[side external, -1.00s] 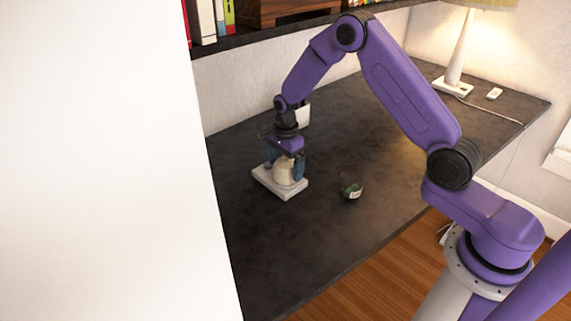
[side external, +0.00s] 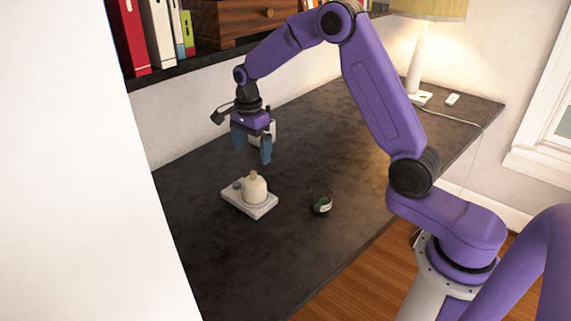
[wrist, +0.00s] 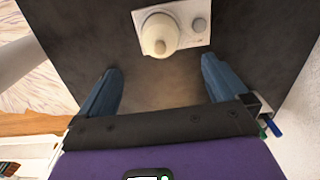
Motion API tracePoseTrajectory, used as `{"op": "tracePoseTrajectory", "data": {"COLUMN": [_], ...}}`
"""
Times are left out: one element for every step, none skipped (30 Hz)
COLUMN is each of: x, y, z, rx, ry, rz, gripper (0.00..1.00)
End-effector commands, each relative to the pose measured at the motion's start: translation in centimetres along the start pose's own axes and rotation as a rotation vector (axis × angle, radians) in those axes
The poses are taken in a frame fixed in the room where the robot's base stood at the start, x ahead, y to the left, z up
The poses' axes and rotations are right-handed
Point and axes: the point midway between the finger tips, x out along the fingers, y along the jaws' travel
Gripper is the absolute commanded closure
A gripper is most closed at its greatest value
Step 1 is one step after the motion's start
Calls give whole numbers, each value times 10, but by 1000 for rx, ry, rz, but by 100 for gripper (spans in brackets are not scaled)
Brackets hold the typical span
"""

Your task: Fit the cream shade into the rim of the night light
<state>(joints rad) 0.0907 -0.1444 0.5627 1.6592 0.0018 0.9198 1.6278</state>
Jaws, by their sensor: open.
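The cream shade (side external: 255,187) is a small dome with a knob on top. It stands upright on the white base of the night light (side external: 233,200); whether it is seated fully in the rim is too small to tell. In the wrist view the shade (wrist: 159,36) is near the top, on the white base (wrist: 196,37), with a round grey button beside it. My gripper (side external: 252,156) is open and empty, above the shade and apart from it. In the wrist view the two blue fingers (wrist: 158,88) are spread wide with only desk between them.
A lit lamp (side external: 420,60) stands at the far right of the dark desk (side external: 350,145); a bookshelf is above. The desk's middle is clear.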

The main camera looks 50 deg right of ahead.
Motion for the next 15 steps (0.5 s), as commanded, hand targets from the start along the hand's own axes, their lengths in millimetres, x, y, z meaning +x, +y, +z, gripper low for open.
{"op": "tracePoseTrajectory", "data": {"x": [-1, -1, -1, -2, -3, -5, -7, -9, -13, -16, -19, -24, -27, -29, -33], "y": [0, 0, 0, 1, 3, 5, 9, 12, 19, 24, 31, 40, 48, 56, 67], "z": [0, 0, 1, 2, 4, 8, 11, 15, 22, 27, 33, 40, 46, 51, 57], "rx": [0, -1, -7, -16, -30, -62, -94, -133, -195, -249, -308, -390, -455, -518, -601], "ry": [0, 0, 0, 0, 0, 0, 0, 0, 0, 0, 0, 0, 0, 0, 0], "rz": [0, 0, 0, -1, -2, -3, -3, -3, -5, -6, -7, -8, -9, -9, -10], "gripper": [0, 0, 0, 0, 0, 0, 0, 0, 0, 0, 0, 0, 0, 0, 0]}}
